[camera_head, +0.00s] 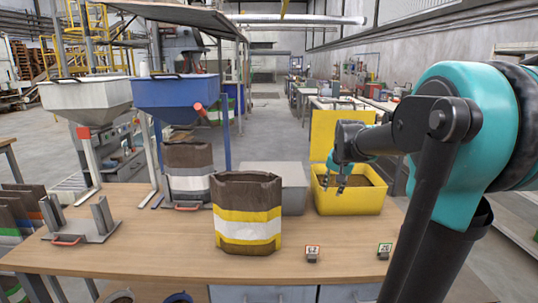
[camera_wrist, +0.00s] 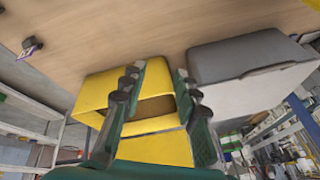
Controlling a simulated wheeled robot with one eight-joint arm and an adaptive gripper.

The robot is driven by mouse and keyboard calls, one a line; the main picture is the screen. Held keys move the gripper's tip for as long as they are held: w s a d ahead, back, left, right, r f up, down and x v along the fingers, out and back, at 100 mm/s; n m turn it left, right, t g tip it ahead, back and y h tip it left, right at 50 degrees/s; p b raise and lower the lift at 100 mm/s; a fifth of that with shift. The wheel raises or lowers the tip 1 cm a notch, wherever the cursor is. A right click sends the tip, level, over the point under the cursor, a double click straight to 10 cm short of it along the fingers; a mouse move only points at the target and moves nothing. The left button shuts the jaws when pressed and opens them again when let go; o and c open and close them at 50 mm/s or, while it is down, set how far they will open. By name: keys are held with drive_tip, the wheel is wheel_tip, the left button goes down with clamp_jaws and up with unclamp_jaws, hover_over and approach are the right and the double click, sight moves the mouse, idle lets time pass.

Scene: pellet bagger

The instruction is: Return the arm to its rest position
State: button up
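My gripper (camera_head: 333,184) hangs at the left part of the yellow bin (camera_head: 350,203), in front of its opening as seen in the head view. Brown contents show inside the bin. In the wrist view, my gripper (camera_wrist: 158,72) has its two fingers spread apart with nothing between them. The yellow bin (camera_wrist: 92,92) shows beyond and between the fingers there. My arm reaches in from the right of the head view.
A brown bag with yellow and white bands (camera_head: 248,228) stands on the wooden table (camera_head: 150,245). A grey bin (camera_head: 293,190) is left of the yellow bin. Another bag (camera_head: 187,158) stands under the blue hopper (camera_head: 175,92).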

drive_tip(key=s+a+f+n, duration=0.1)
drive_tip(key=s+f+n, duration=0.1)
drive_tip(key=s+f, duration=0.7)
drive_tip(key=s+a+f+n, duration=0.2)
drive_tip(key=s+f, duration=0.8)
drive_tip(key=s, duration=0.5)
drive_tip(key=shift+s+a+f+n+g, duration=0.2)
drive_tip(key=shift+s+a+n+g, duration=0.15)
drive_tip(key=shift+n, duration=0.35)
